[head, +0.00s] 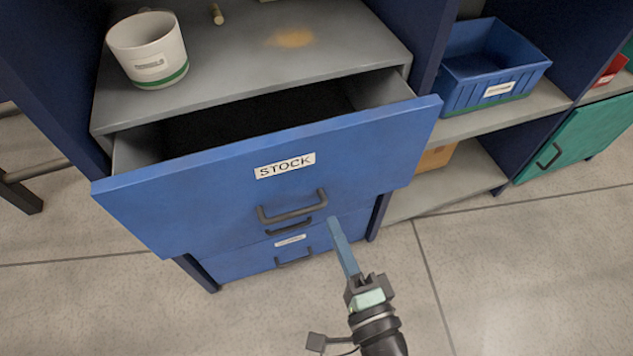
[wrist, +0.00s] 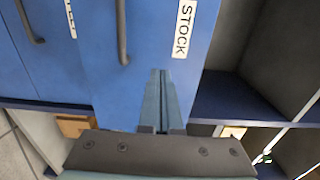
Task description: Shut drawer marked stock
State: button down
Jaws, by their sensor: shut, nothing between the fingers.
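The drawer marked STOCK (head: 260,190) is blue with a dark handle (head: 292,207) and stands pulled out below the grey shelf in the head view. Its dark inside shows behind the front panel. My gripper (head: 332,222) is shut and empty, its fingers pointing at the lower right part of the drawer front, to the right of the handle. In the wrist view the drawer front (wrist: 150,60) fills the middle, with the label and handle turned sideways. The fingertips (wrist: 158,72) lie over the front near the label; I cannot tell whether they touch it.
A white cup with a green band (head: 148,52) and a small wooden piece (head: 217,14) are on the grey top (head: 250,50). Another blue drawer (head: 250,262) is below. A blue bin (head: 490,65) stands on the right shelf. The floor (head: 510,290) at front right is clear.

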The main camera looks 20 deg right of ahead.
aim_at(310, 173)
jog(key=w, duration=0.9)
jog(key=shift+w, duration=0.25)
jog(key=shift+w, duration=0.1)
jog(key=w+b, duration=0.1)
jog(key=w, duration=0.9)
jog(key=shift+w+r+b, duration=0.2)
jog(key=shift+r+b, duration=0.1)
jog(key=shift+r, duration=0.05)
jog(key=shift+a, duration=0.1)
